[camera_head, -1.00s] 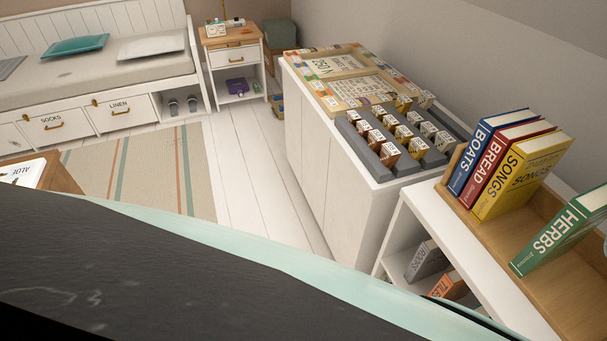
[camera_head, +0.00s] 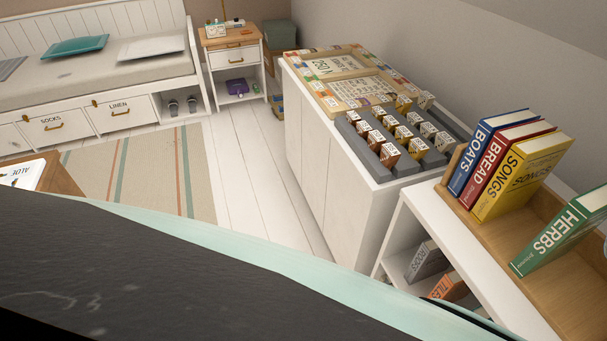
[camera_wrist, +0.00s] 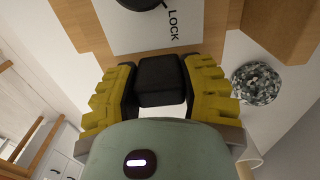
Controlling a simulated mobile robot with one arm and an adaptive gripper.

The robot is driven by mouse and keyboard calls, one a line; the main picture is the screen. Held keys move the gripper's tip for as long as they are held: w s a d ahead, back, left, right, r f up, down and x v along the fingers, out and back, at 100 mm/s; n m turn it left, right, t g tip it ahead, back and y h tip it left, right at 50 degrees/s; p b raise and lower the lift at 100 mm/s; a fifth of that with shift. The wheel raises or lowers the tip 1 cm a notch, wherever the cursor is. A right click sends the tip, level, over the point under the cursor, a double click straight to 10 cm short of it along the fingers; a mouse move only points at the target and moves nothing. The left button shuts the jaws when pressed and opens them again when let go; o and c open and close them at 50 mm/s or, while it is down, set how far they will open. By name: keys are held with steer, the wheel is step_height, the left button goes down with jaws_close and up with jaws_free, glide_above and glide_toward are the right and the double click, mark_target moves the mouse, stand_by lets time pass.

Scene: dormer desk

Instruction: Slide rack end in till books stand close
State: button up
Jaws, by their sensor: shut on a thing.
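The wooden book rack (camera_head: 575,290) lies on the white shelf at the right of the head view. The blue BOATS (camera_head: 480,155), red BREAD (camera_head: 500,165) and yellow SONGS (camera_head: 515,180) books lean together near its far end (camera_head: 452,165). The green HERBS book (camera_head: 560,235) leans apart, with a gap between it and SONGS. In the wrist view my gripper (camera_wrist: 160,85), with yellow fingers, is shut on a black block (camera_wrist: 160,75). Beyond it is a pale plate marked LOCK (camera_wrist: 170,28) with a black round knob (camera_wrist: 140,3). The gripper is not in the head view.
A white cabinet (camera_head: 320,160) with a game board (camera_head: 350,80) and a grey tile rack (camera_head: 375,150) stands left of the shelf. More books (camera_head: 427,262) sit on the lower shelf. A speckled round object (camera_wrist: 256,83) is right of the gripper.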

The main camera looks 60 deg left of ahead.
jaws_close()
steer(key=shift+a, duration=0.15)
steer(key=shift+w+a+p, duration=0.2)
steer(key=shift+a+p, duration=0.3)
steer(key=shift+p, duration=0.05)
steer(key=w+a+p, duration=0.1)
steer(key=a, duration=0.4)
steer(key=w+a+p, duration=0.2)
steer(key=a, duration=0.4)
steer(key=w+a+p, duration=0.1)
steer(key=a, duration=0.4)
steer(key=shift+w+a+p, duration=0.15)
steer(key=shift+a+p, duration=0.25)
steer(key=o, duration=1.1)
jaws_free()
steer(key=shift+d, duration=0.1)
steer(key=shift+r, duration=0.1)
